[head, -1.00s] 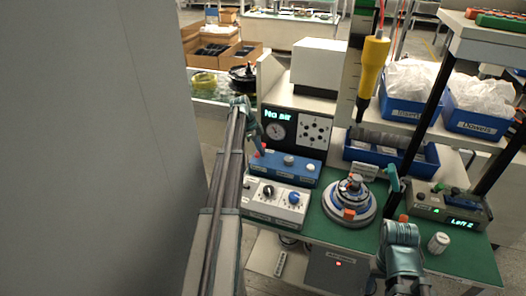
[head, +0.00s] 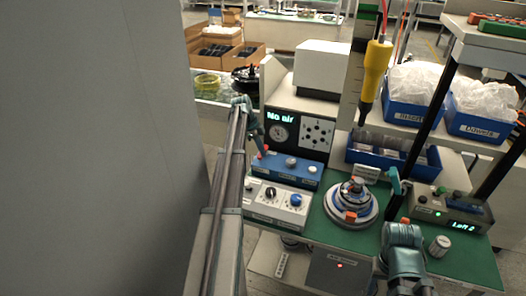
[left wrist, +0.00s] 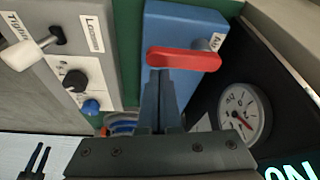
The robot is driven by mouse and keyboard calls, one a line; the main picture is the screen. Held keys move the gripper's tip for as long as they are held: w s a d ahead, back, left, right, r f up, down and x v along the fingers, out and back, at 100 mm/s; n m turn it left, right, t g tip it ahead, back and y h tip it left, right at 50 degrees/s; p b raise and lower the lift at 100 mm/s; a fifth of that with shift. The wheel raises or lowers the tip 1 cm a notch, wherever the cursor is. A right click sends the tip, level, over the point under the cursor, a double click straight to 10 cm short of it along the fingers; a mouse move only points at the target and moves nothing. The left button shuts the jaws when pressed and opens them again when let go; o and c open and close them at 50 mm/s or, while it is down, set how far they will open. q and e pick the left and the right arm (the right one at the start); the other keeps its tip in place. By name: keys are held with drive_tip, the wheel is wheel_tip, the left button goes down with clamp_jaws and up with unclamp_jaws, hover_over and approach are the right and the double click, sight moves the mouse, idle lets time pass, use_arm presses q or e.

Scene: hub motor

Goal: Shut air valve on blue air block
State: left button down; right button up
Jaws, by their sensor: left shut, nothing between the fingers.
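The blue air block (head: 286,170) stands on the green bench, with a knob on top and a small red spot at its left end. In the left wrist view the blue block (left wrist: 180,25) carries a red valve lever (left wrist: 185,60), which lies across the block's width. My left gripper (left wrist: 165,75) is shut and empty, its fingertips right at the lever's near edge, left of its middle. I cannot tell whether they touch it. In the head view my left gripper (head: 259,150) is at the block's left end.
A gauge panel (head: 298,131) behind the block reads "No air". A white control box (head: 277,202) with knobs sits in front. The round hub motor (head: 350,203) is to the right. A yellow tool (head: 375,70) hangs above the bench. A grey wall fills the left.

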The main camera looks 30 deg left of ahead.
use_arm(q)
drive_tip(key=p+v, duration=1.1)
drive_tip(key=v, duration=0.1)
drive_tip(key=shift+r, duration=0.35)
drive_tip(key=shift+a, duration=0.1)
drive_tip(key=s+d+f+n+g+y+b, duration=0.1)
drive_tip(key=s+d+f+n+b, duration=0.15)
drive_tip(key=d, duration=1.15)
drive_tip(key=s+d+f+n+g+b, duration=0.1)
drive_tip(key=s+d+f+b, duration=0.2)
drive_tip(key=d, duration=1.1)
drive_tip(key=s+d+f+n+y+b, duration=0.2)
drive_tip(key=s+d+f, duration=0.1)
drive_tip(key=s+d, duration=0.8)
drive_tip(key=s+d+f+n+y+b, duration=0.1)
drive_tip(key=s+d+f+n+b, duration=0.1)
drive_tip(key=s+d, duration=0.9)
drive_tip(key=shift+s+f+n+y, duration=0.4)
drive_tip(key=shift+n, duration=0.35)
